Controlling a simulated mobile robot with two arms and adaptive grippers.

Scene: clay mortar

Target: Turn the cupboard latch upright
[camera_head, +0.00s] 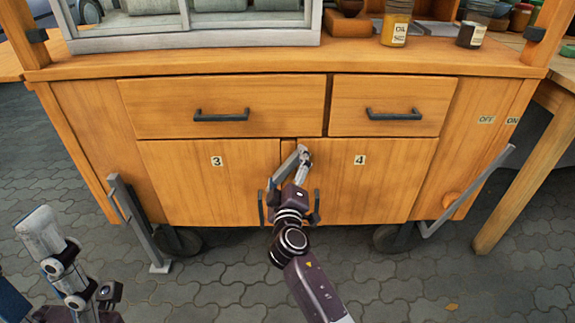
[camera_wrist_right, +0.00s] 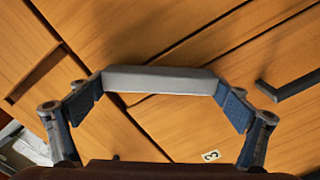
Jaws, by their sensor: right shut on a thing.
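The cupboard latch is a pale grey bar (camera_wrist_right: 160,79), seen close up in the right wrist view. It lies across the picture there, at a slant to the wooden seams behind it. My right gripper (camera_wrist_right: 168,88) has its blue pads against the bar's two ends and is shut on it. In the head view the right gripper (camera_head: 299,163) is at the top of the gap between door 3 (camera_head: 205,190) and door 4 (camera_head: 375,190), largely covering the latch. Part of my left gripper (camera_head: 72,272) shows at the lower left, away from the cupboard; its jaw opening is unclear.
Two drawers with dark handles (camera_head: 221,117) (camera_head: 394,115) are above the doors. Dark door handles (camera_head: 261,207) flank my right gripper. A glass-fronted case (camera_head: 190,32) and jars (camera_head: 396,25) stand on top. Grey metal bars (camera_head: 135,220) (camera_head: 470,190) stand at both sides.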

